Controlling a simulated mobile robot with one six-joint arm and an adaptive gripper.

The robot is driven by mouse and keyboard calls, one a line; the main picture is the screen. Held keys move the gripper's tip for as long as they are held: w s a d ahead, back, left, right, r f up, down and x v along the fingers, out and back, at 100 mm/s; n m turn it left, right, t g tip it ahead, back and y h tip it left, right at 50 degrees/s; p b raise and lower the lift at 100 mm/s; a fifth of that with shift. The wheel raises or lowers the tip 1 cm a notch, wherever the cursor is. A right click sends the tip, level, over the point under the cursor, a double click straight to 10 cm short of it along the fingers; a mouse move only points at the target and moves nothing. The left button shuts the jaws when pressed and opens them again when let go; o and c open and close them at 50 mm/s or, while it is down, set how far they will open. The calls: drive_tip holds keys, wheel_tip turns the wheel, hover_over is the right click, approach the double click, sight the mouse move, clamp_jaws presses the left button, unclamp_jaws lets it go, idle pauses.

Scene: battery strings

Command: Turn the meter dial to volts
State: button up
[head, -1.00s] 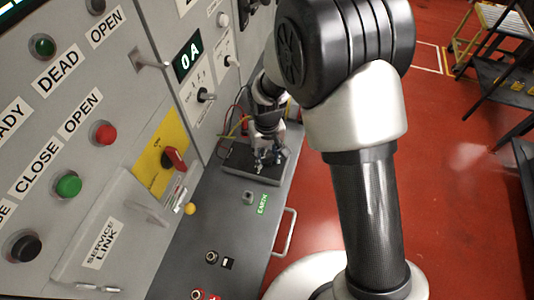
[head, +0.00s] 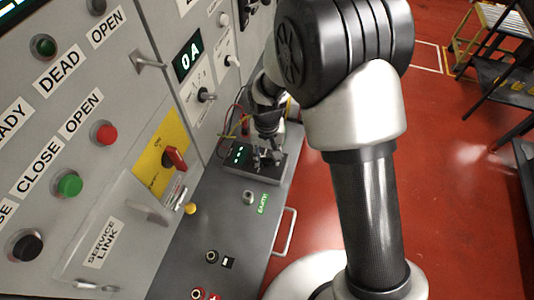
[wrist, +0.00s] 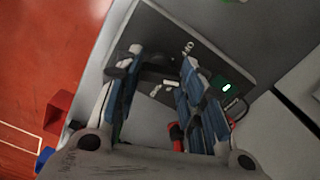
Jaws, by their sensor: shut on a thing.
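The meter is a dark flat box (head: 235,172) on the grey ledge below the panel. Its small display (head: 238,155) is lit green; the reading is too small to make out. In the wrist view the meter's dark face (wrist: 215,62) lies beyond the fingers, with the green-lit display at its right. My gripper (head: 264,158) points down onto the meter. In the wrist view my gripper (wrist: 160,68) has its blue-padded fingers either side of the dark dial (wrist: 156,70), closed on it. The dial's pointer setting cannot be read.
Red and dark leads (head: 235,118) run behind the meter by the panel. A green EARTH label (head: 263,203) and a stud (head: 248,197) are on the ledge nearer. A 0A readout (head: 188,61) is on the panel.

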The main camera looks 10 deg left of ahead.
sight(269, 157)
drive_tip(key=o, duration=1)
drive_tip(key=shift+o, duration=0.2)
drive_tip(key=shift+r, duration=0.15)
wheel_tip(269, 157, up, 12)
drive_tip(key=s+d+r+m+t+b, duration=0.15)
drive_tip(key=s+d+r, duration=0.45)
drive_tip(key=d+r, duration=0.6)
drive_tip(key=s+d+r+t, duration=0.1)
drive_tip(key=s+d+t, duration=0.2)
drive_tip(key=s+d, duration=0.6)
drive_tip(key=s+m, duration=0.1)
drive_tip(key=s, duration=0.3)
drive_tip(key=shift+r+b, duration=0.3)
drive_tip(key=shift+r, duration=0.05)
